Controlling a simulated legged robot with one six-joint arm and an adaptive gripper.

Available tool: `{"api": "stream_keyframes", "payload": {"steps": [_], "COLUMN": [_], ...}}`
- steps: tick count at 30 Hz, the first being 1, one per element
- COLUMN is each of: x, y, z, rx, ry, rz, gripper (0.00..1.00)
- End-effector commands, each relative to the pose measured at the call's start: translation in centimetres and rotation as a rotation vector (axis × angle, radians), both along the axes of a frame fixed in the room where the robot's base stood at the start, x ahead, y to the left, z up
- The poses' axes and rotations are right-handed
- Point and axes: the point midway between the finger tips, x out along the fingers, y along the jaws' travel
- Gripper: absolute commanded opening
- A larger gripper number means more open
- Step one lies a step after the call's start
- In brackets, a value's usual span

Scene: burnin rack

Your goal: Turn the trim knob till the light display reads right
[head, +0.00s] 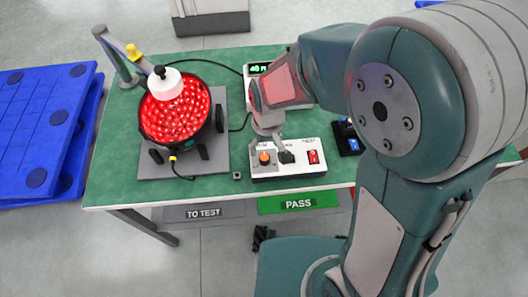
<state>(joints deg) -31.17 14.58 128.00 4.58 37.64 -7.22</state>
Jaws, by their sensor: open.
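The trim knob (264,157) is a small orange-topped knob on the left of a white control box (290,174) at the table's front edge. My gripper (272,150) points down at the knob with its fingers apart, close around or just above it; I cannot tell whether they touch it. The light display (260,68) is a dark window with green characters on a box at the back. My arm partly covers that box, and the full reading is not legible. A round lamp (188,128) glows red on the left, under a white sensor dome (164,86).
A red switch (314,157) sits on the control box, right of the knob. A stand (120,60) with a yellow clamp rises behind the lamp. A dark tray with blue items (347,138) lies to the right. Green table (110,170) is bare at front left.

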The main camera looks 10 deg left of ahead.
Motion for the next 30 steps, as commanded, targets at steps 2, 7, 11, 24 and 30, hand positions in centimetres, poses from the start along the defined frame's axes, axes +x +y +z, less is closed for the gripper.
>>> {"api": "stream_keyframes", "payload": {"steps": [2,7,11,24,30], "x": [0.1,0.2,0.3,0.2,0.2], "y": [0.0,-0.1,-0.1,-0.2,-0.3], "z": [1.8,4.9,6.3,6.7,6.8], "rx": [0.002,0.000,-0.002,-0.003,-0.002], "ry": [-0.005,-0.002,-0.001,0.002,-0.001], "rz": [0.000,0.000,0.001,0.001,-0.002], "gripper": [0.78,0.78,0.78,0.78,0.78]}}
